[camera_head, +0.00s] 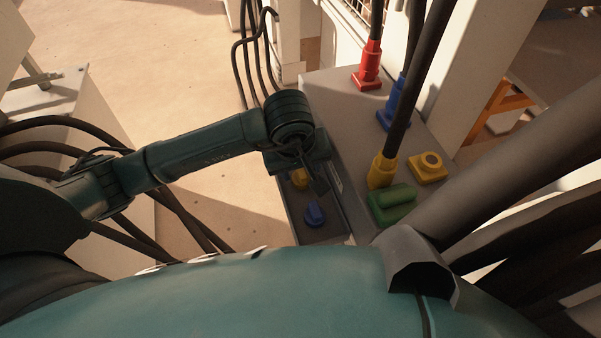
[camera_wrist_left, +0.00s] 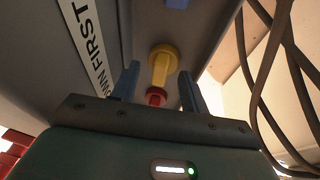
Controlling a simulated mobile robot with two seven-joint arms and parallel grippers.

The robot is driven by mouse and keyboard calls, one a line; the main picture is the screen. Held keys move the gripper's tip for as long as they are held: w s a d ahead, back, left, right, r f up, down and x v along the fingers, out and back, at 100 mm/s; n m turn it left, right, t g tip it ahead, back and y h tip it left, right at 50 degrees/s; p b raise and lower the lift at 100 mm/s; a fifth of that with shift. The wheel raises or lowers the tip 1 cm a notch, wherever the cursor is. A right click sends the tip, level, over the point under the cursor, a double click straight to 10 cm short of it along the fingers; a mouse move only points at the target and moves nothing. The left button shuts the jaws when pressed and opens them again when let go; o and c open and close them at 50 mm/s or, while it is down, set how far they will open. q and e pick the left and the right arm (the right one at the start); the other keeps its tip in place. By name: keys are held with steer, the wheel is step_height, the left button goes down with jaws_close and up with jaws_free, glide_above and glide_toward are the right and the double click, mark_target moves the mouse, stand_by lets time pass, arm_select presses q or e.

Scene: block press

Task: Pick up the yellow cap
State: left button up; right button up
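A yellow cap (camera_head: 300,179) sits on the low dark ledge at the front of the grey block, partly hidden by my left gripper (camera_head: 316,184). In the left wrist view the yellow cap (camera_wrist_left: 162,62) shows a round flange and a narrower stem between the two fingers. My left gripper (camera_wrist_left: 160,72) is open, with a finger on each side of the cap and a visible gap to each. A small red piece (camera_wrist_left: 155,97) shows below the yellow stem, nearer the palm; I cannot tell whether they touch. My right gripper is not in view.
A blue cap (camera_head: 315,214) sits on the same ledge. The grey block (camera_head: 336,92) carries red (camera_head: 368,76), blue (camera_head: 391,115) and yellow (camera_head: 382,171) plugs with cables, a yellow socket (camera_head: 429,167) and a green piece (camera_head: 392,205). Dark hoses hang behind.

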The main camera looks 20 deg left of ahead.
arm_select(q)
jaws_close()
stand_by(0.4)
